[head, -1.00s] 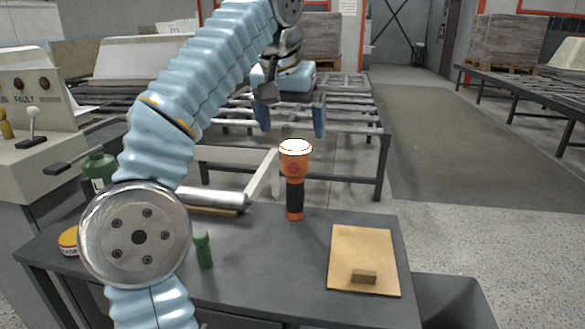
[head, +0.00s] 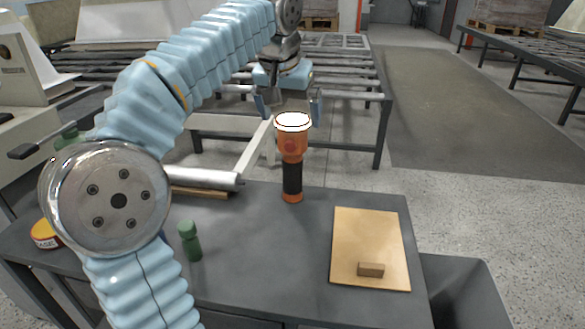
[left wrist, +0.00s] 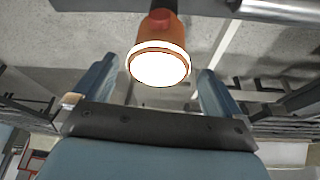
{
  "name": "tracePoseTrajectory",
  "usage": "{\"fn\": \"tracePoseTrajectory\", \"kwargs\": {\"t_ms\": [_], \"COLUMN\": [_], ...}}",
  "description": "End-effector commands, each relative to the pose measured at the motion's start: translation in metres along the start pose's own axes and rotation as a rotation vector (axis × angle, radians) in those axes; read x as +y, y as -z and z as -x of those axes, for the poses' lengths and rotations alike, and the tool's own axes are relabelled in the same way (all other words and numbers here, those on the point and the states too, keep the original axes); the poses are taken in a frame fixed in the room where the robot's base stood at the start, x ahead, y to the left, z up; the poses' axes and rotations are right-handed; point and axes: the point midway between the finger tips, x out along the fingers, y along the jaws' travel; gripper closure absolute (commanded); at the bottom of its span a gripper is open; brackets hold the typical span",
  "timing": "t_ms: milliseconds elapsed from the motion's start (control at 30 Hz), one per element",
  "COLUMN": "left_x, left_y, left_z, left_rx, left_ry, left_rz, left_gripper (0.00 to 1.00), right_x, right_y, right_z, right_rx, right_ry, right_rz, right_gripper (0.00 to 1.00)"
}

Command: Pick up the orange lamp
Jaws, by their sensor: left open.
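The orange lamp (head: 292,150) stands upright on the grey table, with a white lit top, an orange head and a black grip. My left gripper (head: 288,108) is open just above and behind the lamp's head, fingers pointing down on either side of it in the picture. In the left wrist view the lamp's white face (left wrist: 159,66) shows between the two blue fingers of the gripper (left wrist: 160,85), with clear gaps on both sides. The lamp's lower part is mostly hidden there. My right gripper is not in view.
The grey table (head: 265,240) also holds a small green bottle (head: 190,242), a tan board (head: 370,240) with a small wooden block (head: 371,270), a yellow-red tin (head: 45,234) and a metal roller (head: 205,177). A roller conveyor frame (head: 345,90) stands behind.

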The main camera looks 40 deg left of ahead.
Motion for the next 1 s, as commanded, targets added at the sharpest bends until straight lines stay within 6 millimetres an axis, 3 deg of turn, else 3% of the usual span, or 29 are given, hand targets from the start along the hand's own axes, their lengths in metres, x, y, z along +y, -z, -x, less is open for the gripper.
{"fn": "tracePoseTrajectory", "kwargs": {"t_ms": [300,567,1000], "left_x": [0.002,0.002,0.002], "left_y": [-0.001,0.0,0.0], "left_z": [-0.045,-0.047,-0.047], "left_rx": [-0.003,-0.001,-0.001], "left_ry": [0.001,0.001,0.001], "left_rz": [0.002,0.001,0.0], "left_gripper": [0.0,0.02,0.69], "right_x": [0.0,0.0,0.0], "right_y": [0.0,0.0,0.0], "right_z": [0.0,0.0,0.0], "right_rx": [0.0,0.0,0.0], "right_ry": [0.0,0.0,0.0], "right_rz": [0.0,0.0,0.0], "right_gripper": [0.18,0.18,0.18]}}
